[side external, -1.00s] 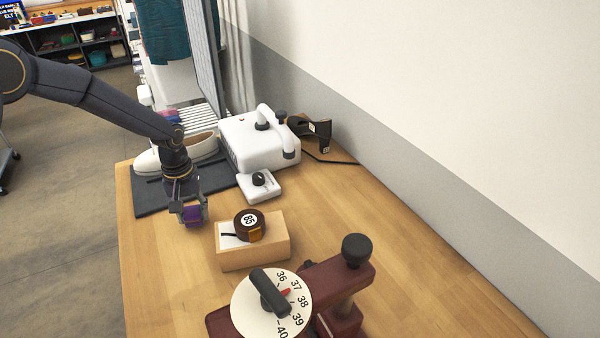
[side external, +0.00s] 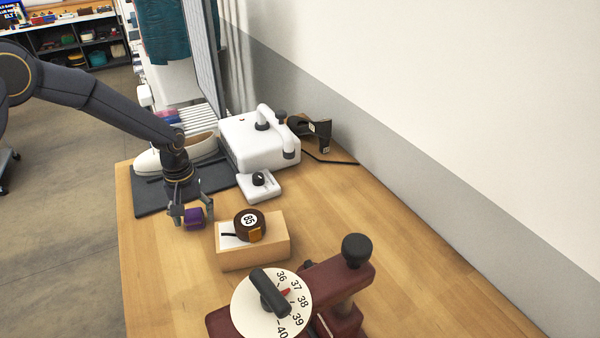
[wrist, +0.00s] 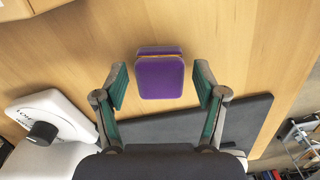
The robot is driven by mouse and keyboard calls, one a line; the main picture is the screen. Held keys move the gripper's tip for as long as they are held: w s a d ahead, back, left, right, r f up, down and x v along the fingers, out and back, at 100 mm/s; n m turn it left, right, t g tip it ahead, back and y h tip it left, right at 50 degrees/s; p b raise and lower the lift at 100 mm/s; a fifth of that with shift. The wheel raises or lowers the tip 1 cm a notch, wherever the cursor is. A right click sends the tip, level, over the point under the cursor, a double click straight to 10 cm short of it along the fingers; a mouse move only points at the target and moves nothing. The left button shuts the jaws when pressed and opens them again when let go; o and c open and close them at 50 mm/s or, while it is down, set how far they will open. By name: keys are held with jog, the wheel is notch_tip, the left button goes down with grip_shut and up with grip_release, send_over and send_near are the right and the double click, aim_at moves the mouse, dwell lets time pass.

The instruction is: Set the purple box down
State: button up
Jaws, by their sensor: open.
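The purple box (side external: 194,217) is small with rounded corners. It sits on the wooden table (side external: 165,290), left of the wooden block with the tape measure. In the wrist view the purple box (wrist: 160,76) lies between the fingertips of my gripper (wrist: 160,86), with a gap on each side. My gripper (side external: 192,214) is open, pointing down around the box in the side view, and its fingers do not touch the box.
A wooden block (side external: 262,256) carrying a brown tape measure (side external: 250,225) stands close on the right. A dark mat (side external: 150,200) with a cream shoe (side external: 148,161) and a white machine (side external: 255,145) are behind. A dark red dial device (side external: 340,285) is in front. Table at front left is clear.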

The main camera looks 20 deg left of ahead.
aim_at(192, 212)
notch_tip(192, 212, up, 17)
jog(key=s+a+r+m+t, duration=0.2)
jog(key=s+r, duration=0.4)
jog(key=s, duration=0.4)
jog(key=s+a+r+m+t, duration=0.2)
jog(key=s+r, duration=0.4)
jog(key=s, duration=0.4)
jog(key=shift+r+m, duration=0.15)
jog(key=shift+m, duration=0.15)
jog(key=shift+o, duration=0.3)
jog(key=shift+m+t, duration=0.7)
jog(key=shift+t, duration=0.1)
jog(key=s, duration=0.2)
jog(key=s+f, duration=0.1)
jog(key=s, duration=0.2)
jog(key=shift+s+a+f, duration=0.25)
jog(key=shift+s+a, duration=0.1)
jog(key=shift+a, duration=0.05)
jog(key=shift+o, duration=0.2)
jog(key=shift+s+f, duration=0.15)
jog(key=shift+s, duration=0.15)
